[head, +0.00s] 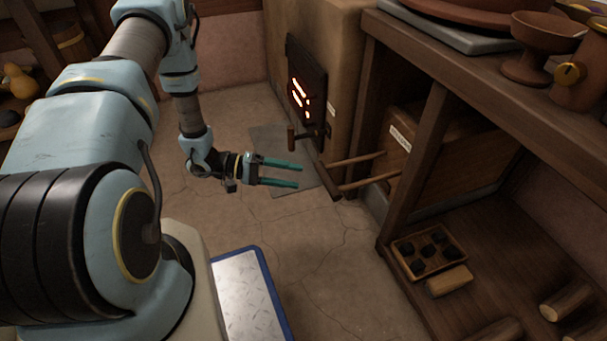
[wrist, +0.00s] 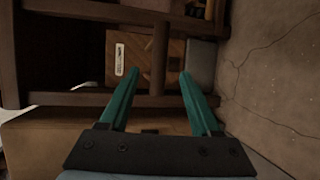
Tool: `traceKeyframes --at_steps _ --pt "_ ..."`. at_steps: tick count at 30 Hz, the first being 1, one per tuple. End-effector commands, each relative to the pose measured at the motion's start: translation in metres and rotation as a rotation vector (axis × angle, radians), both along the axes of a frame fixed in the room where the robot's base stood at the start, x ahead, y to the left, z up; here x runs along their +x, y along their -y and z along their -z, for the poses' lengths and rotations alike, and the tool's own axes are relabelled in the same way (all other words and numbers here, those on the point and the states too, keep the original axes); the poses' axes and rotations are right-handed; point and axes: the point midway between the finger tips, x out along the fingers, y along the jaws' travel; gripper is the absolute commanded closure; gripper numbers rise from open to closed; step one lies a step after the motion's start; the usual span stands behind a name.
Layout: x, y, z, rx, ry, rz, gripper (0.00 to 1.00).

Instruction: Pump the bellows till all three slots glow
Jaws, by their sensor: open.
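The bellows show as a wooden box (head: 420,150) with a white label, set under the bench; it also shows in the wrist view (wrist: 145,52). Two wooden rods come out of it to a crossbar handle (head: 327,182). My gripper (head: 299,175) is open and empty, its teal fingers pointing at the handle, just left of it in the head view. I cannot tell whether the fingers reach around the bar. The stove's black door (head: 318,90) has slots (head: 300,97) glowing orange-white; the lowest glow looks shorter, and the slots are too small to judge singly.
The tan stove body (head: 345,50) stands behind the handle, with a wooden-knobbed latch (head: 291,138) sticking out. A bench post (head: 415,165) is right of the rods. A tray of dark lumps (head: 402,258) lies on the lower shelf. The cracked floor (head: 335,250) is clear.

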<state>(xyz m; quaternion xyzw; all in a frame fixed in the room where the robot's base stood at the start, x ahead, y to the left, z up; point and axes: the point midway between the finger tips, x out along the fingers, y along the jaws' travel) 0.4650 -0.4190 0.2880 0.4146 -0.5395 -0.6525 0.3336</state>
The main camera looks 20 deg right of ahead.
Motion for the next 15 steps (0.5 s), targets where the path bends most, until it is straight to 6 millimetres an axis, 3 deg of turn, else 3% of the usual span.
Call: traceKeyframes --at_steps 11,15 --pt "0.002 -0.002 -0.001 0.001 0.002 -0.002 0.36" --pt "0.016 0.016 -0.003 0.046 0.083 -0.047 0.36"
